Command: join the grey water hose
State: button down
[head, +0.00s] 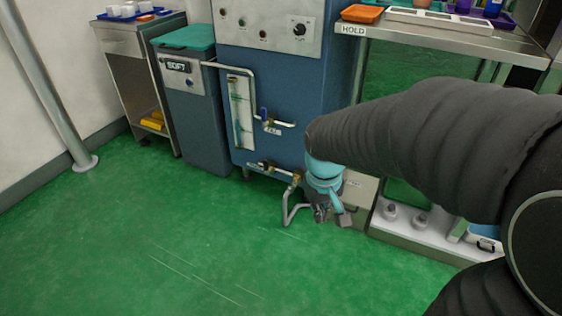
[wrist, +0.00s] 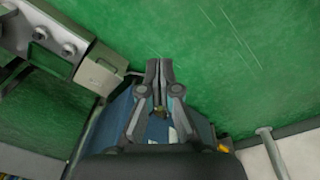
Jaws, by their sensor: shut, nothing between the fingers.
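The grey water hose (head: 286,212) hangs in a bent loop below the lower brass fitting (head: 296,178) on the front of the blue machine (head: 270,85). Its upper end meets or sits very near that fitting; I cannot tell whether it is joined. Its other end runs right, towards my gripper (head: 332,214), and is partly hidden there. My gripper is low, just right of the hose loop and in front of the machine's base. In the wrist view my gripper (wrist: 160,68) is shut with its fingertips together and nothing between them. I cannot clearly make out the hose there.
A teal-lidded cabinet (head: 185,95) labelled SOFT stands left of the machine. A steel table (head: 450,35) marked HOLD is at the right, with a low shelf (head: 410,222) holding grey fittings. My arm covers much of the right side. The green floor (head: 150,240) at front left is clear.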

jog(key=w+a+f+n+h+b, duration=0.1)
jog(key=w+a+f+n, duration=0.2)
jog(key=w+f+n, duration=0.7)
jog(key=w+a+f+n+h+b, duration=0.15)
jog(key=w+f+n, duration=0.35)
jog(key=w+f, duration=0.8)
jog(key=w+a+n+t, duration=0.2)
jog(key=w+n, duration=0.7)
jog(key=n, duration=0.3)
jog(key=shift+a+f+t+y, duration=0.15)
jog(key=shift+a+t+y, duration=0.25)
jog(key=shift+y, duration=0.05)
jog(key=shift+w, duration=0.1)
